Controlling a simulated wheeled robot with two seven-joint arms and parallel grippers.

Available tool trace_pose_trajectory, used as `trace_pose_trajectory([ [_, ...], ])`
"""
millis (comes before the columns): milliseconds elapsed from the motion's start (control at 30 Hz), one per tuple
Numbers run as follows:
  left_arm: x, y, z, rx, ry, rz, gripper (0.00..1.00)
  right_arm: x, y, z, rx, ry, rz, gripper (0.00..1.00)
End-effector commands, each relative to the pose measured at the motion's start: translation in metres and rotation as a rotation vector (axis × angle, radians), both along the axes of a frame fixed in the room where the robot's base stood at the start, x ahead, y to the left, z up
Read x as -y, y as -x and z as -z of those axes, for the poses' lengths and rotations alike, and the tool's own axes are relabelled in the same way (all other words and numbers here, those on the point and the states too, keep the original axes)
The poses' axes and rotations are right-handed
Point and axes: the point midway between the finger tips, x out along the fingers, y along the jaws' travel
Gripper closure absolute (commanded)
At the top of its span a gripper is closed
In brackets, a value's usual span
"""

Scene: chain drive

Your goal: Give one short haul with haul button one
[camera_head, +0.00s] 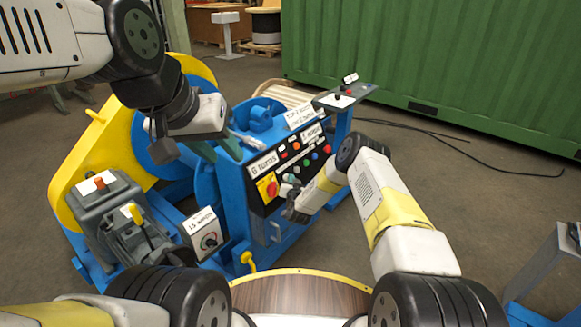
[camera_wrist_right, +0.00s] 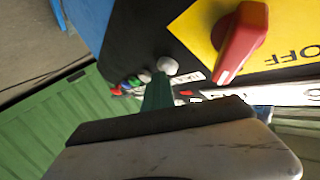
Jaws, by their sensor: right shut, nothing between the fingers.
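The black control panel (camera_head: 300,165) on the blue machine carries a row of coloured buttons and a red rotary switch on a yellow plate. Which one is haul button one cannot be read. My right gripper (camera_head: 290,188) is shut and empty at the panel's lower buttons. Its green fingertip (camera_wrist_right: 157,90) is close to the pale buttons; contact cannot be told. My left gripper (camera_head: 185,150) is over the machine's top left, fingers apart and empty.
A small grey box with a dial (camera_head: 208,240) stands at the machine's front left. A shelf with a red button (camera_head: 345,95) rises behind the panel. Black cables lie on the floor before a green container (camera_head: 440,65).

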Motion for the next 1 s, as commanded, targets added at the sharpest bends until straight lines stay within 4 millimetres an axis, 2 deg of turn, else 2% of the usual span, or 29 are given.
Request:
trace_pose_trajectory([
  [733,0.0000,0.0000,0.0000,0.000,0.000,0.000,0.64,-0.0003,0.0005,-0.0002,-0.001,0.000,-0.001,1.00],
  [1000,0.0000,0.0000,0.0000,0.000,0.000,0.000,0.64,0.0081,0.0066,-0.0061,0.000,0.000,-0.002,1.00],
])
